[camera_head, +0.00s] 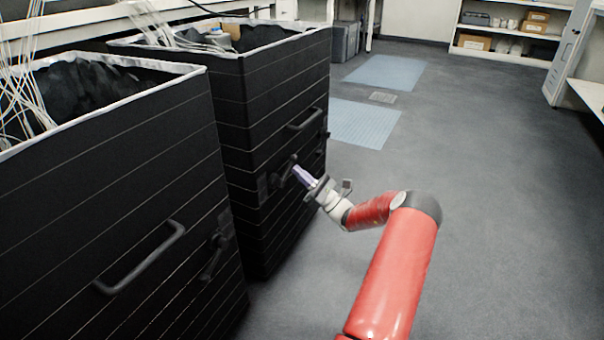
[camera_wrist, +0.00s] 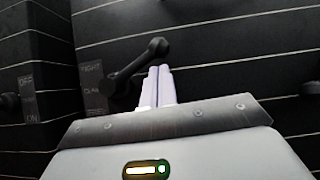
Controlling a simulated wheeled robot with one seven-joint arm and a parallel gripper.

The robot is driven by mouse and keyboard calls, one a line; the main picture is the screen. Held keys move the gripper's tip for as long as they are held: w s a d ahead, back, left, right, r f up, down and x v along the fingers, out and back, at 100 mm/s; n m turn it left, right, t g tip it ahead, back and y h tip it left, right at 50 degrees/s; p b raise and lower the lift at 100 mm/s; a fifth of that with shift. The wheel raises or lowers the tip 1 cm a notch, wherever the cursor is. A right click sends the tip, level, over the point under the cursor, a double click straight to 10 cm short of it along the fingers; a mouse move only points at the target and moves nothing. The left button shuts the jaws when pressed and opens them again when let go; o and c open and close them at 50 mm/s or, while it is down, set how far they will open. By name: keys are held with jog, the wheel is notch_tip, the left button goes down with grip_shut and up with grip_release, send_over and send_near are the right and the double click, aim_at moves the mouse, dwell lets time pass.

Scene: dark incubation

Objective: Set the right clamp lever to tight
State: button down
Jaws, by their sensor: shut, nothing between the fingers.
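The clamp lever (camera_head: 285,170) is a dark arm on the black front of the farther box. In the wrist view the lever (camera_wrist: 133,67) slants up and right from its pivot to a round knob end. My gripper (camera_head: 302,176) is at this box front, just right of the lever. In the wrist view its pale fingers (camera_wrist: 158,84) are together and empty, tips just below the lever's arm. I cannot tell whether they touch it.
The nearer black box (camera_head: 110,200) has a bar handle (camera_head: 140,262) and another dark lever (camera_head: 215,256). The farther box has a bar handle (camera_head: 303,120) above the lever. A knob (camera_wrist: 10,104) and an "ON" label (camera_wrist: 30,102) show at left. Floor (camera_head: 490,200) to the right is clear.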

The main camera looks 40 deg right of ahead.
jog(key=w+f+v, duration=0.1)
jog(key=v, duration=1.1)
jog(key=shift+a+f, duration=0.35)
jog(key=shift+f, duration=0.15)
jog(key=shift+s, duration=0.15)
